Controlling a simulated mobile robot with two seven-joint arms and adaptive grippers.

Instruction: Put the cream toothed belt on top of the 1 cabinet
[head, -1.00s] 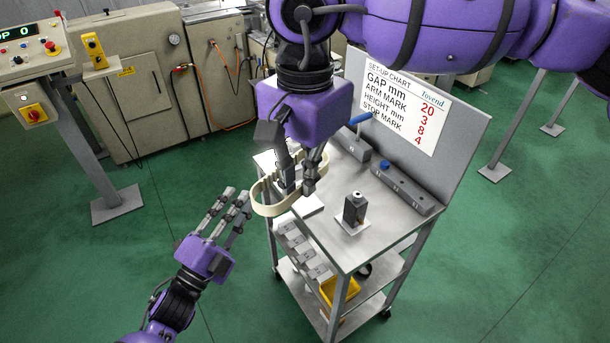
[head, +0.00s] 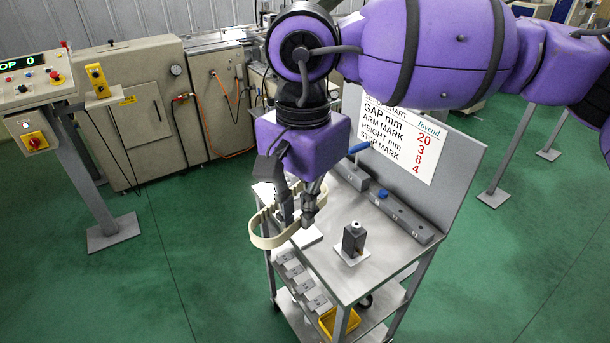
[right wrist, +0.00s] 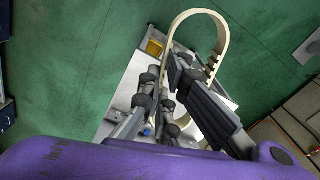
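The cream toothed belt (head: 266,241) is an open loop hanging at my right gripper (head: 298,218), over the near left corner of the steel cart. My right gripper's fingers are closed on one side of the loop, and the rest sticks out to the left. In the right wrist view the belt (right wrist: 192,14) arches out past the fingers (right wrist: 165,95), which partly hide it. Beige cabinets (head: 137,110) stand at the back left; I cannot read a number 1 on them. My left gripper is out of view.
The cart (head: 335,285) holds a small dark block (head: 354,238) on a white plate, a grey rail (head: 405,215) and an upright set-up chart (head: 405,130). A yellow bin (head: 340,322) is below. A control post (head: 80,170) stands left. Green floor between is clear.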

